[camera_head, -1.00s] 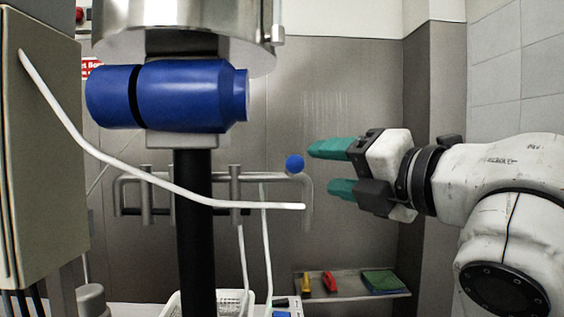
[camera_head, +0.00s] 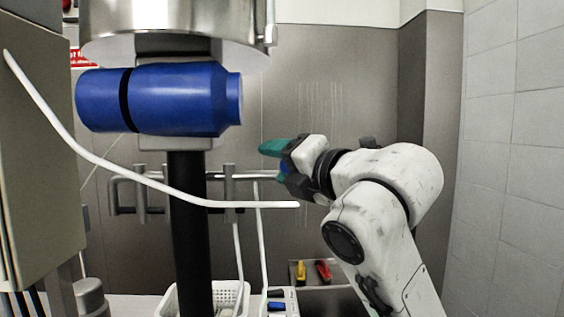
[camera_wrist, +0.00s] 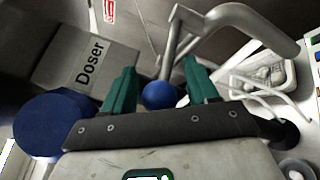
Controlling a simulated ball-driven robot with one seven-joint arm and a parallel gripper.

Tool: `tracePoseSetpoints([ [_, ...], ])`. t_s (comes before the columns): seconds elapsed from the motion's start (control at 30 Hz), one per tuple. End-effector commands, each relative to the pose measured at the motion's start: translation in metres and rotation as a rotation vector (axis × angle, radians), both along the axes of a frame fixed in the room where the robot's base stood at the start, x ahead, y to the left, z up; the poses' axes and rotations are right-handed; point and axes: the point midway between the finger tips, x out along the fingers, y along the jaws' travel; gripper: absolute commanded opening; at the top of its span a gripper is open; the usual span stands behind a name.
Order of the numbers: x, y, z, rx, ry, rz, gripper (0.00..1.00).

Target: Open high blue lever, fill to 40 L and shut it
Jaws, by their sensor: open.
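The lever's blue ball (camera_wrist: 160,95) ends a grey metal handle (camera_wrist: 172,58) in the wrist view. It lies between the two green fingers of my gripper (camera_wrist: 161,86), which are apart; I cannot tell whether either touches it. In the head view my gripper (camera_head: 271,162) points left at the bent grey pipework (camera_head: 229,190), and only a sliver of the ball shows behind it. A box marked "Doser" (camera_wrist: 88,64) is left of the fingers in the wrist view. No litre reading shows.
A large blue cylinder (camera_head: 180,98) sits under a steel vessel (camera_head: 170,30) on a black column (camera_head: 190,230). A white hose (camera_head: 130,172) crosses in front of the pipework. A white perforated basket (camera_head: 170,303) is below. A shelf (camera_head: 335,288) holds yellow and red items.

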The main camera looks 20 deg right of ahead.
Motion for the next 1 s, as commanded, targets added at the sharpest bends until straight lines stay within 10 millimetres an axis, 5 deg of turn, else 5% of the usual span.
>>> tracePoseSetpoints([
  [0.1, -0.0002, 0.0, -0.0001, 0.0, 0.0, 0.0, 0.58],
  [0.7, -0.0004, -0.0003, -0.0001, 0.0, 0.0, 0.0, 0.01],
  [1.0, -0.0004, -0.0004, -0.0002, -0.001, 0.0, 0.0, 0.0],
])
